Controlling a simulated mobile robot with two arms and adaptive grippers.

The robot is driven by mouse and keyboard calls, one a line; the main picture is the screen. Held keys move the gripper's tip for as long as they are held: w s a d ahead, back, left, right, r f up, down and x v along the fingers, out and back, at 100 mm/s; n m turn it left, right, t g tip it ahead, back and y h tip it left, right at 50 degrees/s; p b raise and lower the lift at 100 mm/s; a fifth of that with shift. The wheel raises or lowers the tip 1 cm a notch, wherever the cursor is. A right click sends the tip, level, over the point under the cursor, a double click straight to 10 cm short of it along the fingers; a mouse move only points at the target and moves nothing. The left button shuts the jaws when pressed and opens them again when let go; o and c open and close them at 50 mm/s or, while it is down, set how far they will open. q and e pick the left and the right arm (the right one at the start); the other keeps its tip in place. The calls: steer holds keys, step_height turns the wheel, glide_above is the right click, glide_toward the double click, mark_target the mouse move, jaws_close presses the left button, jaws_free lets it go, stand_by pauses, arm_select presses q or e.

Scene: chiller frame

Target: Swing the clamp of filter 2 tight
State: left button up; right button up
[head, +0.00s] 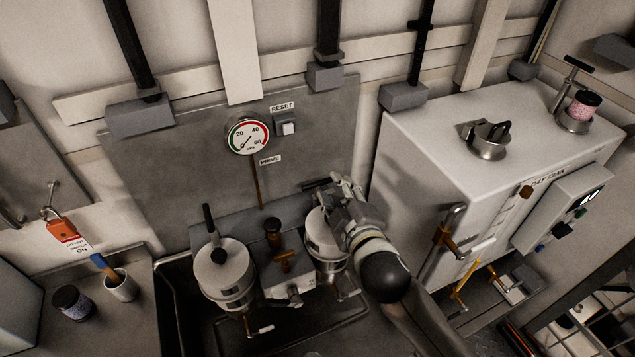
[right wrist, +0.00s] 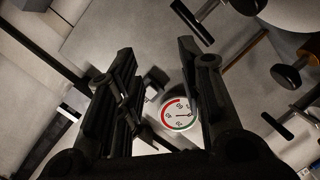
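Two pale filter housings with round lids stand in the dark sink. The left filter (head: 226,268) has a black upright handle (head: 208,220) and a small clamp handle (head: 262,330) low at its front. The right filter (head: 323,240) is partly hidden behind my right gripper (head: 330,188); a metal clamp handle (head: 347,293) shows low on it. No number is readable on either filter. My right gripper is over the right filter's far side. In the right wrist view its fingers (right wrist: 158,65) are apart with nothing between them. My left gripper is out of view.
The pressure gauge (head: 248,136) and reset button (head: 288,126) are on the wall panel behind. The white day tank (head: 440,135) stands close on the right. A cup (head: 121,286) sits on the left counter.

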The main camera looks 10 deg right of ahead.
steer(key=w+a+r+n+t+y, duration=0.3)
steer(key=w+a+r+n+y, duration=0.2)
steer(key=a+r+n+y, duration=0.6)
steer(key=s+a+r+n+g+y, duration=0.1)
steer(key=a+r+n+g+y, duration=0.35)
steer(key=n, duration=1.05)
steer(key=n+g+h, duration=1.2)
steer(key=n+g, duration=0.1)
steer(key=n, duration=0.6)
glide_toward(319, 182)
steer(key=p+x, duration=0.3)
steer(key=x, duration=0.7)
steer(key=shift+a+f+p, duration=0.1)
steer(key=shift+p, duration=0.3)
steer(key=shift+a+f, duration=0.1)
steer(key=shift+f, duration=0.25)
